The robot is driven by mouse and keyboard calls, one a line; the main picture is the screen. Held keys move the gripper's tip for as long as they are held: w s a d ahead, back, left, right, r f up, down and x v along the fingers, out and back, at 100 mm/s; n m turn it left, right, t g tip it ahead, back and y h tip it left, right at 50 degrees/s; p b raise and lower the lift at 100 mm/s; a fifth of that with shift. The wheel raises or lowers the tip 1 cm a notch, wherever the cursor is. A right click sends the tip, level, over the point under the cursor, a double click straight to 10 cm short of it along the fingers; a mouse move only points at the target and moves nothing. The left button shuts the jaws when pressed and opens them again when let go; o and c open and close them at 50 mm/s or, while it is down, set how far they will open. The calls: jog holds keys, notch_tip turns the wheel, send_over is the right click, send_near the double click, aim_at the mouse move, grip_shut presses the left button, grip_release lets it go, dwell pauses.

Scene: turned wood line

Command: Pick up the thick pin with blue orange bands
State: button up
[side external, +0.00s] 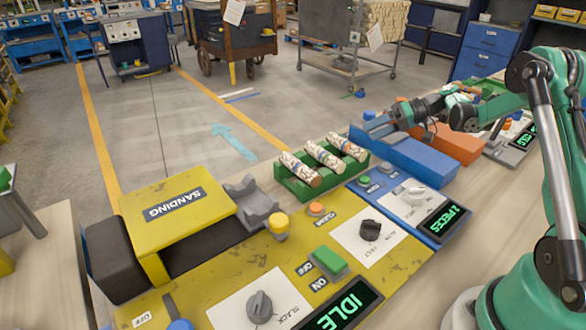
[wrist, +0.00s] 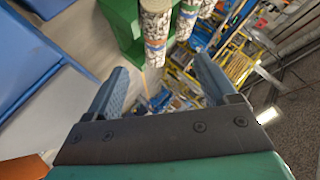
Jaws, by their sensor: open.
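Three pale speckled pins lie side by side, tilted, in a green rack (side external: 282,185) in the side view: a left pin (side external: 301,169), a middle pin (side external: 324,156) and a right pin (side external: 347,146). They carry narrow coloured bands, too small there to match by colour or thickness. My gripper (side external: 374,128) is open and empty, above and right of the rack. In the wrist view, my gripper (wrist: 162,66) shows spread jaws. Beyond them are a banded speckled pin (wrist: 155,25) with blue and orange marks, a second pin (wrist: 187,18) partly cut off, and the green rack (wrist: 124,22).
A blue block-shaped bin (side external: 425,160) and an orange one (side external: 455,143) stand right of the rack, under my arm. A yellow sanding machine (side external: 175,208) with a grey cradle (side external: 250,200) stands to its left. Control panels with knobs and displays line the front.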

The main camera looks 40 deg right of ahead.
aim_at(346, 146)
jog(key=x, duration=0.6)
jog(key=shift+s+f, duration=0.2)
jog(key=shift+f, duration=0.15)
grip_shut()
